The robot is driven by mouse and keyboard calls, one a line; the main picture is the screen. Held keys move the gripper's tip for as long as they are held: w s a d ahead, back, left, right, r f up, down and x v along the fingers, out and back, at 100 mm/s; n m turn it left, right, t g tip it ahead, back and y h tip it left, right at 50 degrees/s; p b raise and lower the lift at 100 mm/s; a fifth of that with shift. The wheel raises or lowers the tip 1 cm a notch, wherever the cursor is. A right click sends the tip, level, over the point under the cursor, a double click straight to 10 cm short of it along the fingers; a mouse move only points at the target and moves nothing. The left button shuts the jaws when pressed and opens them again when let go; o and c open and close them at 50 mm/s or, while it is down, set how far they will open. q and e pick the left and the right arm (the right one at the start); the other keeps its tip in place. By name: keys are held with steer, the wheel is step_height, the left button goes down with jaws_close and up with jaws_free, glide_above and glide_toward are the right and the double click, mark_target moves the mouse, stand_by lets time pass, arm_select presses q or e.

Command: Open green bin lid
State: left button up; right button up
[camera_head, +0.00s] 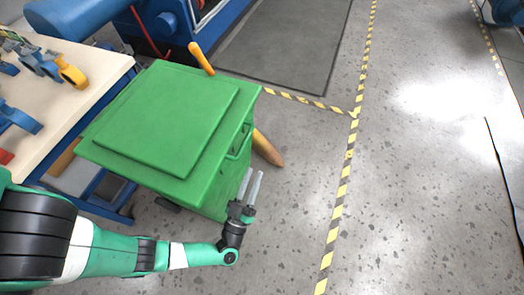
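The green bin (215,190) stands on the floor left of centre, with its green lid (168,125) lying flat and closed on top. A green handle (239,142) shows on the bin's right-hand side, just below the lid's edge. My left gripper (252,177) comes in from the lower left along the bin's near side. Its two pale fingers point up, a small gap apart and empty, just below and right of the handle. I cannot tell whether they touch the bin. My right gripper is not in view.
A workbench (100,62) with blue and yellow valve parts stands close on the left. Wooden handles (201,58) stick out behind and beside the bin. A blue machine (160,25) and a dark mat (290,40) lie behind.

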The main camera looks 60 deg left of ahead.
arm_select(q)
steer(key=g+y, duration=0.2)
glide_toward(243, 144)
steer(key=x, duration=0.9)
steer(key=shift+w+a+f, duration=0.25)
steer(key=shift+a, duration=0.05)
steer(key=shift+c, duration=0.3)
jaws_close()
stand_by(0.6)
